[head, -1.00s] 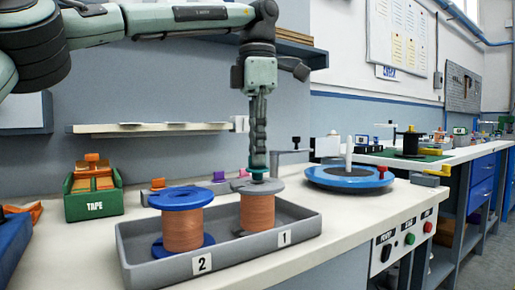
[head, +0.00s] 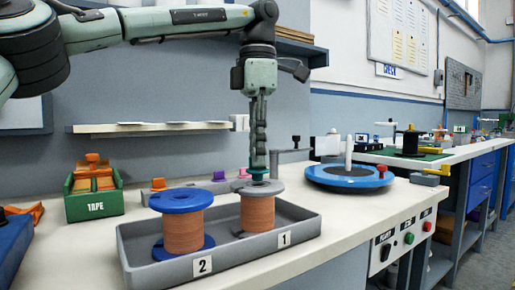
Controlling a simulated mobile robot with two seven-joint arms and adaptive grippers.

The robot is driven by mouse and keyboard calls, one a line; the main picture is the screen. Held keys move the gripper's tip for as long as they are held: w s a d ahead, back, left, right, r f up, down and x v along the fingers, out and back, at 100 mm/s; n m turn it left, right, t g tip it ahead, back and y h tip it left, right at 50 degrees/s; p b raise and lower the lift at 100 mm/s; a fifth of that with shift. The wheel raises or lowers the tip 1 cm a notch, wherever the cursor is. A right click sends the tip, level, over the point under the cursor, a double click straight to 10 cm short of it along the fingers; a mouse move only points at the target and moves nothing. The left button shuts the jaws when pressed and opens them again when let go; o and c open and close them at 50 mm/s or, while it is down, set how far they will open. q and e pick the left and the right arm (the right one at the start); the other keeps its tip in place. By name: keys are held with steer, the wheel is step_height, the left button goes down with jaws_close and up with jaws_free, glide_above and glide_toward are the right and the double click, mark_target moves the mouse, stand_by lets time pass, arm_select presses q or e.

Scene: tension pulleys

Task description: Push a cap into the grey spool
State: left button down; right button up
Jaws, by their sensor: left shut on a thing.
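The grey spool (head: 258,212), wound with copper wire, stands upright in the right part of a grey tray (head: 240,246), by the label 1. My left gripper (head: 259,165) points straight down above the middle of its top flange. It is shut on a small teal cap (head: 259,174), which sits at the centre of the flange. I cannot tell how deep the cap is in the spool. A blue spool (head: 182,198) with copper wire stands beside it, by the label 2. My right gripper is not in view.
A green tape dispenser (head: 94,195) stands at the left. A blue turntable (head: 349,178) with a white post is at the right. A shelf (head: 150,128) hangs on the wall behind.

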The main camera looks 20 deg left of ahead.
mark_target(258, 169)
arm_select(q)
steer(key=shift+f, duration=0.1)
stand_by(0.4)
steer(key=shift+f+b, duration=0.65)
steer(key=shift+f, duration=0.45)
steer(key=shift+s+f, duration=0.1)
steer(key=shift+f, duration=0.2)
steer(key=c, duration=1.6)
jaws_free()
steer(key=shift+o, duration=0.2)
steer(key=shift+r, duration=0.1)
steer(key=shift+r, duration=3.75)
